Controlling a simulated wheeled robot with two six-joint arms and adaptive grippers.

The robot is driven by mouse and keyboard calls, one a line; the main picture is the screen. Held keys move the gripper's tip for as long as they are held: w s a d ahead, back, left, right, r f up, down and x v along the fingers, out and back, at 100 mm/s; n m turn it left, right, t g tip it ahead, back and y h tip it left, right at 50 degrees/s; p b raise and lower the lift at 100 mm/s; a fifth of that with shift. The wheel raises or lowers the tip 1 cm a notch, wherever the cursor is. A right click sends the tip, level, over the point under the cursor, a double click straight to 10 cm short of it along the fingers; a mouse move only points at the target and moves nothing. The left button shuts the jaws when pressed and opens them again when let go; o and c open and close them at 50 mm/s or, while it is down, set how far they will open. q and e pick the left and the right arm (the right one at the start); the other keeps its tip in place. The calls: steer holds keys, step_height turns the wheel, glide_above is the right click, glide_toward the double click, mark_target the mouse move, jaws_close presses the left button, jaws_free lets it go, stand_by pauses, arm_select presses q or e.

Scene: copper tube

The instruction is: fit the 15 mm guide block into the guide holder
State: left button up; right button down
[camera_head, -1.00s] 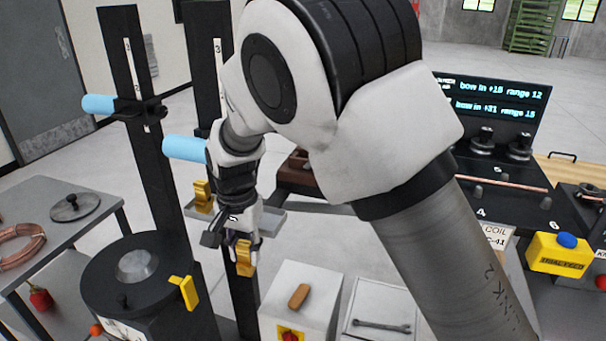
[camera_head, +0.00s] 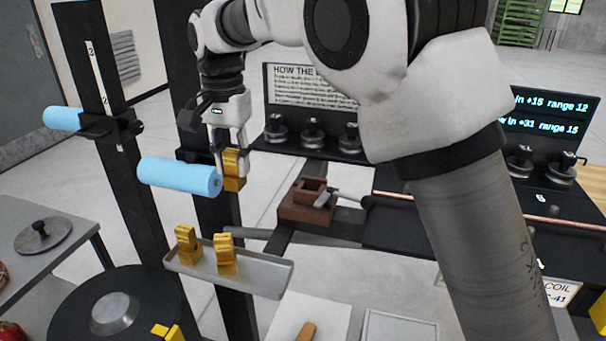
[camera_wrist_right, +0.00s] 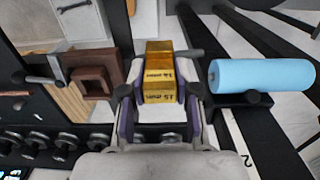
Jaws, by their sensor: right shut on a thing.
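My right gripper (camera_head: 231,165) is shut on a gold guide block (camera_head: 233,180), held in the air just right of a blue roller. In the right wrist view the block (camera_wrist_right: 160,85) sits between the fingers, and its near label appears to read 15 mm. The brown guide holder (camera_head: 302,208), with a square opening in its top, is to the right of and below the block. It also shows in the right wrist view (camera_wrist_right: 84,75), left of the fingers. My left gripper is not in view.
Two more gold blocks, a left one (camera_head: 187,245) and a right one (camera_head: 224,249), stand on a grey tray (camera_head: 275,280). The blue roller (camera_head: 178,177) on a black post is close to my right gripper. A clamp handle (camera_head: 347,198) lies beside the holder.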

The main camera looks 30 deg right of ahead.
steer(key=s+d, duration=0.1)
steer(key=d, duration=0.3)
steer(key=s+d+p, duration=0.1)
steer(key=s+d, duration=0.1)
steer(key=d, duration=0.3)
steer(key=s+d+f+p, duration=0.1)
steer(key=d, duration=0.3)
steer(key=shift+s+d, duration=0.3)
steer(key=shift+d, duration=0.05)
steer(key=f, duration=0.2)
steer(key=shift+s+a+f+p, duration=0.25)
steer(key=shift+s+f+p, duration=0.05)
steer(key=shift+f+p, duration=0.1)
steer(key=shift+w+d+f, duration=0.15)
steer(key=shift+w+f, duration=0.05)
steer(key=shift+f, duration=0.1)
steer(key=c, duration=1.1)
jaws_free()
steer(key=shift+c, duration=0.2)
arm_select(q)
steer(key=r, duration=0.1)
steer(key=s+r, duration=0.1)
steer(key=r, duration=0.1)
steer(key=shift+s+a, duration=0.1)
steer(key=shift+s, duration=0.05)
arm_select(e)
steer(key=shift+r, duration=0.1)
steer(key=shift+s, duration=0.1)
steer(key=shift+r, duration=0.1)
